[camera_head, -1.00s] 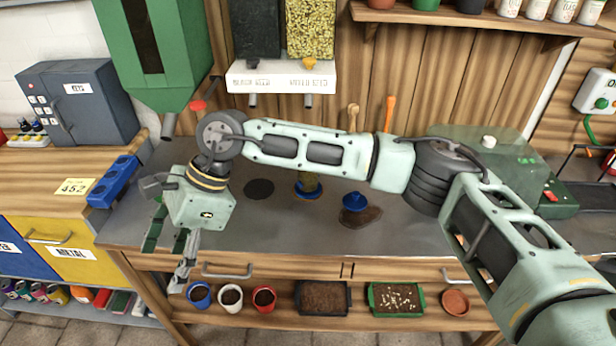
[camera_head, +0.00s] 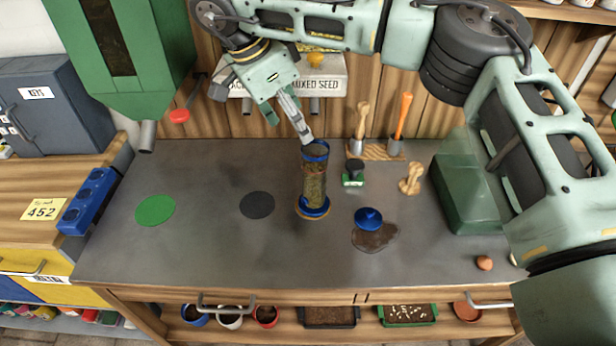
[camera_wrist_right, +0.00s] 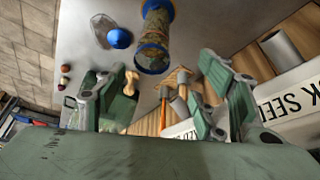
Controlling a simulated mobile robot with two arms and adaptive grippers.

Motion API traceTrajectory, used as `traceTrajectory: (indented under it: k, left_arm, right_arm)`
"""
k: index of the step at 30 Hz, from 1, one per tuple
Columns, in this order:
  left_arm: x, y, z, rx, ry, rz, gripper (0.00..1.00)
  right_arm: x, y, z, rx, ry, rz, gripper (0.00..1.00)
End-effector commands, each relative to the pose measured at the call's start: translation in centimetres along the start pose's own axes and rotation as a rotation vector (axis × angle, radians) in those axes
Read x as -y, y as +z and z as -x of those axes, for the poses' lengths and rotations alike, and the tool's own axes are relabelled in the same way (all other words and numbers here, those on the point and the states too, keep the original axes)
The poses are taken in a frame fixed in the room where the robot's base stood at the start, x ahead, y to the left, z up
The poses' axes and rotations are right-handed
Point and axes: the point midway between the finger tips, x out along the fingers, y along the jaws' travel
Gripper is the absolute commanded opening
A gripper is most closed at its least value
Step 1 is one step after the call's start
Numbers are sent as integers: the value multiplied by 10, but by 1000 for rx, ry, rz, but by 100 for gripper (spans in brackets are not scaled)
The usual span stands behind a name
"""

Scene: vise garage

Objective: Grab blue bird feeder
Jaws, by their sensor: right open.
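The blue bird feeder (camera_head: 315,182) stands upright on the grey worktop in the head view. It is a clear tube holding seed, with a blue rim and a blue base. It also shows at the top middle of the right wrist view (camera_wrist_right: 155,38). A blue lid-like piece (camera_head: 368,218) lies to its right on a brown patch. My right gripper (camera_head: 288,118) is open and empty, above and behind the feeder's top; in the head view one fingertip appears close to the rim, but contact cannot be told. My left gripper is not in view.
A green hopper (camera_head: 125,60) hangs at the left. A green disc (camera_head: 155,210) and a dark disc (camera_head: 257,205) lie on the worktop (camera_head: 210,250). The front-left worktop is clear.

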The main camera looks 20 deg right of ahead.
Motion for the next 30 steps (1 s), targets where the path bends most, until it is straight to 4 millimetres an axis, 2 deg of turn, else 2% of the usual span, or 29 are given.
traceTrajectory:
  k: [4,9,13,17,24,30]
  left_arm:
    - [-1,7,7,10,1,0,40]
    - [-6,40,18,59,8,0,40]
    - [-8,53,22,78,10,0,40]
    - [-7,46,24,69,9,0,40]
    - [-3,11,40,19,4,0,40]
    - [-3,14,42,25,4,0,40]
  right_arm:
    - [-1,-2,-18,-1,5,0,64]
    - [-2,-1,-48,0,5,0,64]
    - [-1,-1,-62,0,2,1,64]
    - [-2,-1,-70,1,2,1,64]
    - [-7,-2,-104,1,4,0,64]
    - [-6,-1,-118,1,0,0,64]
